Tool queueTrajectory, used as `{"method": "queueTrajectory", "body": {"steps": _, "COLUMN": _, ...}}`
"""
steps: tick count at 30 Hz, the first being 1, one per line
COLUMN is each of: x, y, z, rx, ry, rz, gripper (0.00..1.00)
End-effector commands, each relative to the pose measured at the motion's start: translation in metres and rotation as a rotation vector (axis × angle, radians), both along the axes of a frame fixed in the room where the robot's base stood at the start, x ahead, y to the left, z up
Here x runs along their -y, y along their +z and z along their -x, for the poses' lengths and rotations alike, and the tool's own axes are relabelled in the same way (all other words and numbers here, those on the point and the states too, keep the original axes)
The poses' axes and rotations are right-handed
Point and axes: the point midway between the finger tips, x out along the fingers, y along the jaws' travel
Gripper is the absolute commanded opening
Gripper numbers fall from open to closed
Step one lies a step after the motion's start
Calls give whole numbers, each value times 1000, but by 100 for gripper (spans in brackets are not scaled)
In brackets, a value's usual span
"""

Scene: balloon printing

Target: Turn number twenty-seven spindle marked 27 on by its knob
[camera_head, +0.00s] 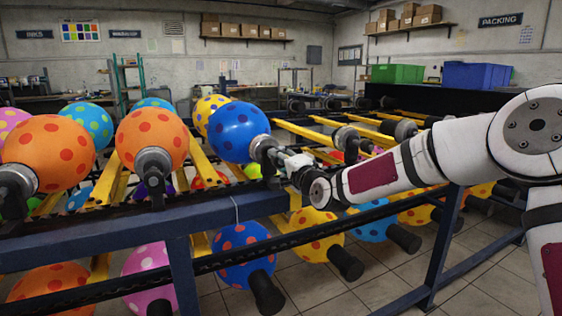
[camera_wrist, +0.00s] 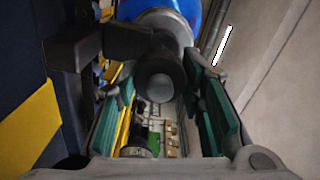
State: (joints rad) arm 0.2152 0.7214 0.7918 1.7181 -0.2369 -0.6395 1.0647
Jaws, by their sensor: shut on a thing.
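My gripper is shut on the knob. No number 27 can be read in either view.
An orange balloon (camera_head: 152,139) on its own spindle stands close to the left. A dark blue rail (camera_head: 120,238) runs in front, with more balloons hanging below. Yellow bars and bare spindles (camera_head: 345,138) lie to the right. Open tiled floor (camera_head: 480,285) shows at the lower right.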

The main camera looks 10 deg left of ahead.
Motion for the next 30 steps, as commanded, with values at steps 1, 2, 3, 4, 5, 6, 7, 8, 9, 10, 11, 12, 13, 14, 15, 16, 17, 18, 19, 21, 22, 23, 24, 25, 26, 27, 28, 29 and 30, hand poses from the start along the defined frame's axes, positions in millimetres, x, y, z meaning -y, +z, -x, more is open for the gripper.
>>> {"method": "queueTrajectory", "body": {"steps": 1, "x": 1, "y": -1, "z": 0, "rx": -4, "ry": 0, "rz": -3, "gripper": 8}}
{"method": "queueTrajectory", "body": {"steps": 2, "x": 1, "y": -1, "z": 0, "rx": -6, "ry": 0, "rz": -5, "gripper": 8}}
{"method": "queueTrajectory", "body": {"steps": 3, "x": 1, "y": -1, "z": 0, "rx": -7, "ry": 0, "rz": -6, "gripper": 8}}
{"method": "queueTrajectory", "body": {"steps": 4, "x": 1, "y": -1, "z": 0, "rx": -7, "ry": 0, "rz": -6, "gripper": 8}}
{"method": "queueTrajectory", "body": {"steps": 5, "x": 1, "y": -1, "z": 0, "rx": -7, "ry": 0, "rz": -7, "gripper": 8}}
{"method": "queueTrajectory", "body": {"steps": 6, "x": 1, "y": -1, "z": 0, "rx": -7, "ry": 0, "rz": -7, "gripper": 8}}
{"method": "queueTrajectory", "body": {"steps": 7, "x": 1, "y": -1, "z": 0, "rx": -7, "ry": 0, "rz": -7, "gripper": 8}}
{"method": "queueTrajectory", "body": {"steps": 8, "x": 1, "y": -1, "z": 0, "rx": -7, "ry": 0, "rz": -6, "gripper": 8}}
{"method": "queueTrajectory", "body": {"steps": 9, "x": 1, "y": -1, "z": 0, "rx": -7, "ry": 0, "rz": -6, "gripper": 8}}
{"method": "queueTrajectory", "body": {"steps": 10, "x": 1, "y": -1, "z": 0, "rx": -7, "ry": 0, "rz": -6, "gripper": 8}}
{"method": "queueTrajectory", "body": {"steps": 11, "x": 1, "y": -1, "z": 0, "rx": -7, "ry": 0, "rz": -6, "gripper": 8}}
{"method": "queueTrajectory", "body": {"steps": 12, "x": 1, "y": -1, "z": 0, "rx": -7, "ry": -1, "rz": -6, "gripper": 8}}
{"method": "queueTrajectory", "body": {"steps": 13, "x": 1, "y": -1, "z": 0, "rx": -7, "ry": -1, "rz": -5, "gripper": 8}}
{"method": "queueTrajectory", "body": {"steps": 14, "x": 1, "y": -1, "z": 0, "rx": -7, "ry": -1, "rz": -5, "gripper": 42}}
{"method": "queueTrajectory", "body": {"steps": 15, "x": 1, "y": -1, "z": 0, "rx": -6, "ry": 0, "rz": -6, "gripper": 51}}
{"method": "queueTrajectory", "body": {"steps": 16, "x": 1, "y": -1, "z": 0, "rx": -6, "ry": 0, "rz": -6, "gripper": 56}}
{"method": "queueTrajectory", "body": {"steps": 17, "x": 1, "y": -1, "z": 0, "rx": -6, "ry": 0, "rz": -6, "gripper": 56}}
{"method": "queueTrajectory", "body": {"steps": 18, "x": 1, "y": -1, "z": 0, "rx": -6, "ry": 0, "rz": -6, "gripper": 56}}
{"method": "queueTrajectory", "body": {"steps": 19, "x": 0, "y": -1, "z": 0, "rx": -6, "ry": 0, "rz": -6, "gripper": 56}}
{"method": "queueTrajectory", "body": {"steps": 21, "x": 0, "y": -1, "z": 0, "rx": -5, "ry": 0, "rz": -6, "gripper": 56}}
{"method": "queueTrajectory", "body": {"steps": 22, "x": 0, "y": -1, "z": 0, "rx": -5, "ry": 0, "rz": -6, "gripper": 56}}
{"method": "queueTrajectory", "body": {"steps": 23, "x": 0, "y": -1, "z": 0, "rx": -5, "ry": 0, "rz": -6, "gripper": 56}}
{"method": "queueTrajectory", "body": {"steps": 24, "x": 0, "y": 0, "z": 0, "rx": -5, "ry": 0, "rz": -5, "gripper": 56}}
{"method": "queueTrajectory", "body": {"steps": 25, "x": 1, "y": 0, "z": 0, "rx": -5, "ry": 0, "rz": -5, "gripper": 56}}
{"method": "queueTrajectory", "body": {"steps": 26, "x": 1, "y": 0, "z": 1, "rx": -5, "ry": 0, "rz": -5, "gripper": 56}}
{"method": "queueTrajectory", "body": {"steps": 27, "x": 2, "y": 0, "z": 2, "rx": -5, "ry": 0, "rz": -5, "gripper": 56}}
{"method": "queueTrajectory", "body": {"steps": 28, "x": 3, "y": 0, "z": 3, "rx": -5, "ry": -1, "rz": -5, "gripper": 56}}
{"method": "queueTrajectory", "body": {"steps": 29, "x": 5, "y": 0, "z": 5, "rx": -5, "ry": -1, "rz": -5, "gripper": 56}}
{"method": "queueTrajectory", "body": {"steps": 30, "x": 7, "y": 0, "z": 9, "rx": -4, "ry": 0, "rz": -4, "gripper": 56}}
